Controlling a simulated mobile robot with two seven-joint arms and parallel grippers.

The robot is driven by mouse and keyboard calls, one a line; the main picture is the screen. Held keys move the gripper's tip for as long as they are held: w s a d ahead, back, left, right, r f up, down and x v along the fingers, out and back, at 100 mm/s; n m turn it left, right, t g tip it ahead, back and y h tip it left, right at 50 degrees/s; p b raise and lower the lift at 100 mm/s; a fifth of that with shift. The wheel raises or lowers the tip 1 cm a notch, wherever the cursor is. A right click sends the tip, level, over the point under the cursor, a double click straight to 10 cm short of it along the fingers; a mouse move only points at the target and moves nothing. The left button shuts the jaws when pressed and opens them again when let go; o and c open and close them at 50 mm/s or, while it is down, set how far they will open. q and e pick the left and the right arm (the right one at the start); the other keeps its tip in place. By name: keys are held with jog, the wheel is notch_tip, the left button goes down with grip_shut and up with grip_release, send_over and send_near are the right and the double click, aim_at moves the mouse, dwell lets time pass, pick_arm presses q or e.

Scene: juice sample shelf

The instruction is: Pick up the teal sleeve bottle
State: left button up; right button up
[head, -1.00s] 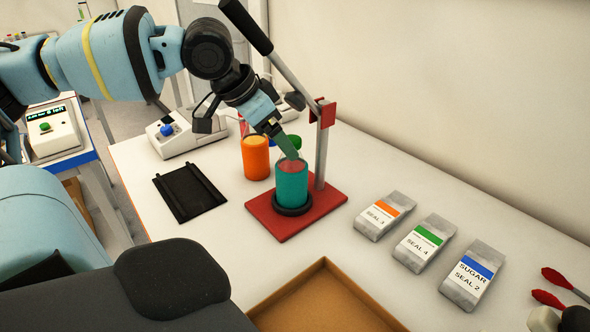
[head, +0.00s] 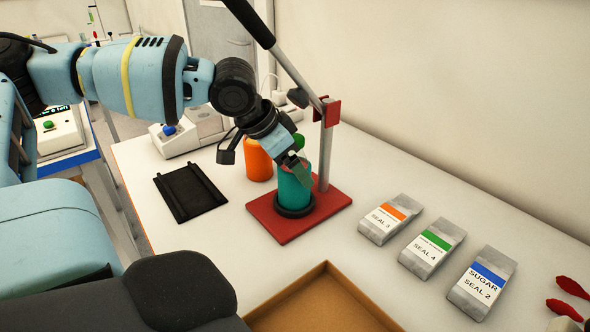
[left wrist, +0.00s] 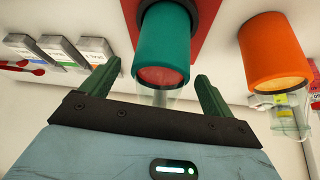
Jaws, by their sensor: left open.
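The teal sleeve bottle (head: 294,192) stands upright on a black ring on the red press base (head: 328,207). My left gripper (head: 296,168) is at the top of the bottle in the head view, its fingers pointing down. In the left wrist view the teal bottle (left wrist: 162,47) shows its clear neck between the two green fingers (left wrist: 155,92), which are spread apart with gaps on both sides. The gripper hides part of the bottle's top in the head view. My right gripper is not in view.
An orange sleeve bottle (head: 257,160) stands just behind and left of the teal one. The press lever (head: 300,75) rises beside my gripper. A black rack (head: 190,192), a brown tray (head: 325,300) and seal bags (head: 432,248) lie around the base.

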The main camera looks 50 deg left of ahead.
pick_arm(q)
jog(key=shift+r, duration=0.1)
grip_shut()
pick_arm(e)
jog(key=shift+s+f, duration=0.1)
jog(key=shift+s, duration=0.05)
pick_arm(q)
jog(key=shift+r, duration=0.1)
